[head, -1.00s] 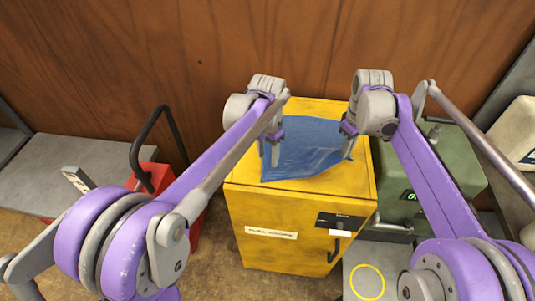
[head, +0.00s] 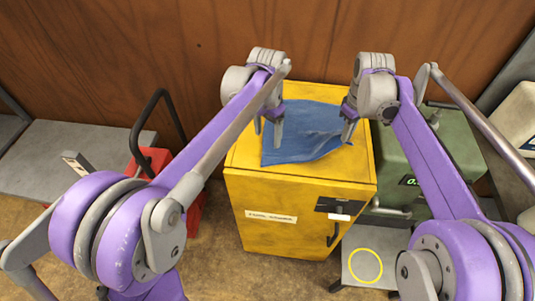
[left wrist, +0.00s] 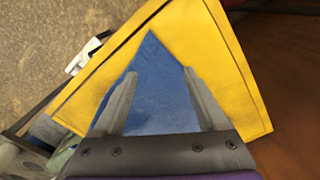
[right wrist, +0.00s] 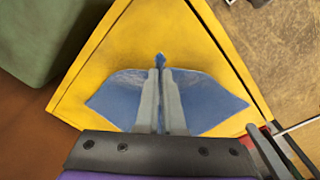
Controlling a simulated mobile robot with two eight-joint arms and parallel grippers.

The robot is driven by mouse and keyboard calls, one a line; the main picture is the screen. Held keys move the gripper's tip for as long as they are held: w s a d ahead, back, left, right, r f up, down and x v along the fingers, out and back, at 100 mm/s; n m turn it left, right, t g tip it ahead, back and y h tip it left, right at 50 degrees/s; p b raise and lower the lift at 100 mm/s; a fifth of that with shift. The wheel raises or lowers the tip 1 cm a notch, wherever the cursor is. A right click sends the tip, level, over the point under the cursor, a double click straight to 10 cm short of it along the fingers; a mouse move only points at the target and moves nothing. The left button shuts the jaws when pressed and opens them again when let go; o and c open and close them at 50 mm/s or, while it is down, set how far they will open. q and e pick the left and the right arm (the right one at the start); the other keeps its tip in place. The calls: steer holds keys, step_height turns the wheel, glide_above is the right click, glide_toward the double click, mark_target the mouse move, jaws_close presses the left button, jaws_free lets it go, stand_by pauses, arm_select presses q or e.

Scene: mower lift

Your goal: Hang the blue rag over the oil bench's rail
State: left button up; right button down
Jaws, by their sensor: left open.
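The blue rag (head: 300,143) lies spread on the flat top of the yellow cabinet (head: 350,165). My left gripper (head: 268,131) is open at the rag's left side; in the left wrist view its spread fingers (left wrist: 160,100) have the rag between and beyond them, not clamped. My right gripper (head: 348,130) is at the rag's right corner. In the right wrist view its fingers (right wrist: 160,95) are nearly together, with a small fold of rag showing at the tips and cloth spreading on both sides. I cannot make out the oil bench's rail for certain.
A grey bench (head: 60,150) stands at the left, beside a red object (head: 152,162) with a tall black handle. A green machine (head: 425,155) stands right of the cabinet. A grey plate with a yellow ring (head: 365,266) lies in front of it. The wooden wall closes off the back.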

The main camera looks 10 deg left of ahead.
mark_target(267, 156)
arm_select(q)
step_height(267, 156, down, 7)
steer(key=shift+f, duration=0.15)
stand_by(0.6)
jaws_close()
stand_by(0.6)
steer(key=shift+r, duration=2.5)
